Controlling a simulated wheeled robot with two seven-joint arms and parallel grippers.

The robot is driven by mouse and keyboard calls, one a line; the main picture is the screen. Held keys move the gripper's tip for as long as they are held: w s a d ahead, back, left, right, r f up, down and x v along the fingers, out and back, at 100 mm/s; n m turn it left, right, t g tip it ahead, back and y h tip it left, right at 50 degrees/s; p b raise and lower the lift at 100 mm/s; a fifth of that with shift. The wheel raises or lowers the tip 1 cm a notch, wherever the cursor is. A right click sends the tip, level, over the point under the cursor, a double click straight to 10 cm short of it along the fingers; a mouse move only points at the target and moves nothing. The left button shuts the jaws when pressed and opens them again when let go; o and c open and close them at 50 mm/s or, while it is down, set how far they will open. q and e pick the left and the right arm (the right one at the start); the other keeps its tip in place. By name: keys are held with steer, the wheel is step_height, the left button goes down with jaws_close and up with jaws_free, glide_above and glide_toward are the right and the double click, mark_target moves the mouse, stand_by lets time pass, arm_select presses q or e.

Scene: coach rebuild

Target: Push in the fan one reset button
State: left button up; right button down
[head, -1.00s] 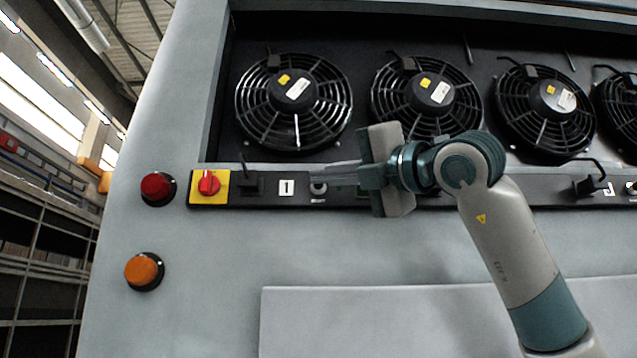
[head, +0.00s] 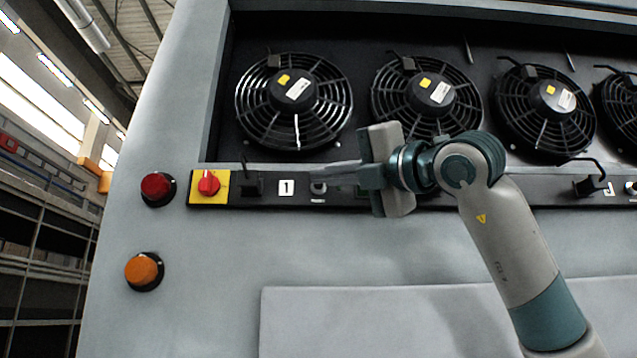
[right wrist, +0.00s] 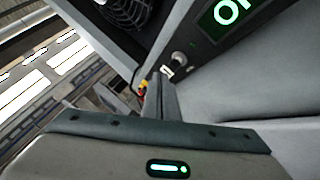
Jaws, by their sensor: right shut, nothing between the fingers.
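Fan one (head: 293,101) is the leftmost of the fans, above a black strip with a "1" label (head: 286,187). The small pale reset button (head: 318,187) sits on the strip just right of that label. My right gripper (head: 312,168) is shut and empty, its thin fingers pointing left, just above the button in the head view. I cannot tell there whether they touch it. In the right wrist view the fingers (right wrist: 163,98) are together, and the button (right wrist: 179,57) shows beyond their tips, apart in the picture. My left gripper is not in view.
A red rotary switch (head: 208,184) on a yellow plate and a black lever (head: 247,182) stand left of the label. Red (head: 157,187) and orange (head: 142,269) round knobs sit on the grey panel. A lit green display (right wrist: 226,14) is beside the button.

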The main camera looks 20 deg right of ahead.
steer(key=shift+w, duration=0.15)
steer(key=shift+w+d, duration=0.1)
steer(key=shift+w, duration=0.15)
steer(key=shift+w+d, duration=0.15)
steer(key=shift+w, duration=0.45)
stand_by(1.3)
steer(key=shift+s, duration=0.1)
steer(key=shift+s+a+b, duration=0.2)
steer(key=shift+s+b, duration=0.2)
steer(key=shift+s, duration=0.15)
steer(key=shift+s+a+b, duration=0.15)
steer(key=shift+s+b, duration=0.25)
steer(key=shift+s, duration=0.1)
